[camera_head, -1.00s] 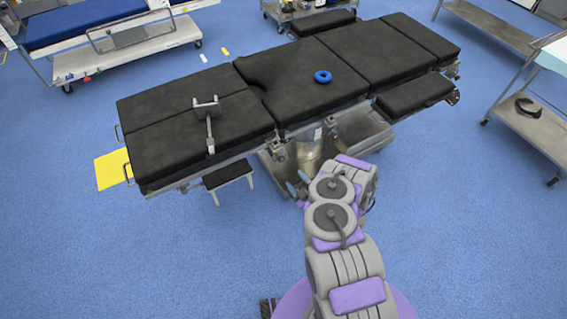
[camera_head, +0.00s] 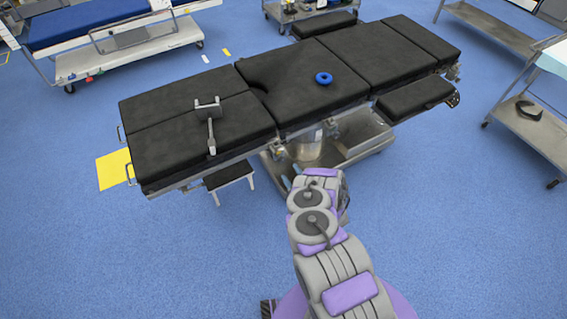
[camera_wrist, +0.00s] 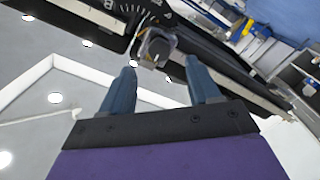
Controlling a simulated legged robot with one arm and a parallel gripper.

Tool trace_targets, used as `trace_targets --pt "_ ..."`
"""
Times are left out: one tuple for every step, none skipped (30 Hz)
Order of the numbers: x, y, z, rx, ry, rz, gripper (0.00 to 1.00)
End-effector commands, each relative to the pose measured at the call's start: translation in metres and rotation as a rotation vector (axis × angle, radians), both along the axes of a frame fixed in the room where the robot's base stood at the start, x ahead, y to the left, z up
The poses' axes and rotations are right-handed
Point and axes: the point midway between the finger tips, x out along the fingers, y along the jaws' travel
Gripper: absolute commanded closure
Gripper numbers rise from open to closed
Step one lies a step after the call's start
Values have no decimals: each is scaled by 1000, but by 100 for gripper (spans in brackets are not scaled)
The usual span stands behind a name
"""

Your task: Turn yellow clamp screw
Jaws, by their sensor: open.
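My gripper (camera_wrist: 161,70) is open, with two blue fingers apart and nothing between them. In the wrist view a grey clamp (camera_wrist: 156,45) with a blocky end sits just beyond the fingertips, roughly centred between them, beside a dark dial with white markings (camera_wrist: 134,9). No clearly yellow screw shows; the clamp's end is too small to make out its colour. In the head view my gripper (camera_head: 291,179) is low beside the near edge of the operating table (camera_head: 300,75), close to a rail clamp (camera_head: 279,153). My arm partly hides it.
A blue ring (camera_head: 323,78) and a grey support (camera_head: 209,110) rest on the black table pads. The table's metal base (camera_head: 345,140) lies behind my gripper. A metal cart (camera_head: 540,125) stands at the right. The blue floor is clear around my base.

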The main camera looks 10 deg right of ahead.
Motion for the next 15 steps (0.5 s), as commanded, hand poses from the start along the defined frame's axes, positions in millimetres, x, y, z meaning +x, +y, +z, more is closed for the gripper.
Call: trace_targets --pt "11 5 1 -1 -6 5 39" --pt "16 7 1 1 -6 5 39" --pt "23 9 1 -1 -7 4 39" --pt "28 10 0 0 -6 4 39" --pt "33 12 0 0 -5 2 39" --pt "39 14 0 0 -3 2 39" --pt "43 15 0 0 -4 2 39" --pt "47 17 0 0 -4 3 39" --pt "52 18 0 1 -6 4 39" --pt "55 19 0 0 -6 4 39" --pt "58 19 1 0 -6 2 39" --pt "61 20 1 1 -5 2 39" --pt "62 21 0 0 -4 1 39" --pt "63 21 0 1 -3 1 39" --pt "65 21 0 2 -2 0 39"
